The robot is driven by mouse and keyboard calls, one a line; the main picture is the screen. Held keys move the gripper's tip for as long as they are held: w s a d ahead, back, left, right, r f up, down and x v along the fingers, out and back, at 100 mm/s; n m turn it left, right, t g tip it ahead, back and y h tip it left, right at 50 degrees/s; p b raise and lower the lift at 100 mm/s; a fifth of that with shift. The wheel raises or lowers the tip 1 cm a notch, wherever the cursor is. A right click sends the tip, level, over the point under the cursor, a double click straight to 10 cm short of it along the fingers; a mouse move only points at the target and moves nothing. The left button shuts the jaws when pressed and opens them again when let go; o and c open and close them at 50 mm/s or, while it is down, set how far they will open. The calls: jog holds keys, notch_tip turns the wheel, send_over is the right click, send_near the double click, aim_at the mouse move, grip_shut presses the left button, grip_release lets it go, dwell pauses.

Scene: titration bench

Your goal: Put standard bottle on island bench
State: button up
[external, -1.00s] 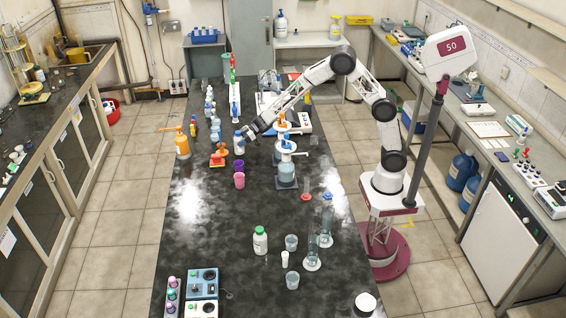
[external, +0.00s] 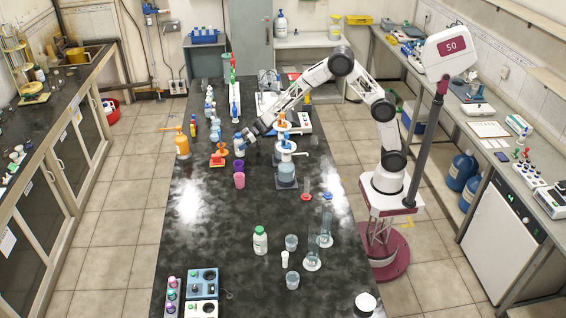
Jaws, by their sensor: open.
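The island bench (external: 205,245) is the long black-topped table in the middle of the external view. My gripper (external: 243,139) is low over its far half. A small bottle with a blue cap (external: 239,147) stands right at the gripper's tip, partly covered by it. The jaws are open; I cannot tell whether they are around the bottle or beside it. No label is readable, so I cannot tell for sure that this is the standard bottle. A white bottle with a green cap (external: 260,241) stands upright on the near half.
An orange bottle (external: 182,145) and an orange stand (external: 218,158) are left of the gripper. Purple and pink cups (external: 239,180) stand nearer. The bench's left-middle top is clear.

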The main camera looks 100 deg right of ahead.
jog(key=shift+r, duration=0.1)
jog(key=shift+s+d+r, duration=0.15)
jog(key=shift+s+r, duration=0.05)
jog(key=shift+s, duration=0.05)
jog(key=v, duration=1.1)
jog(key=shift+s, duration=0.15)
jog(key=shift+d, duration=0.1)
jog(key=shift+r, duration=0.1)
dwell(0.5)
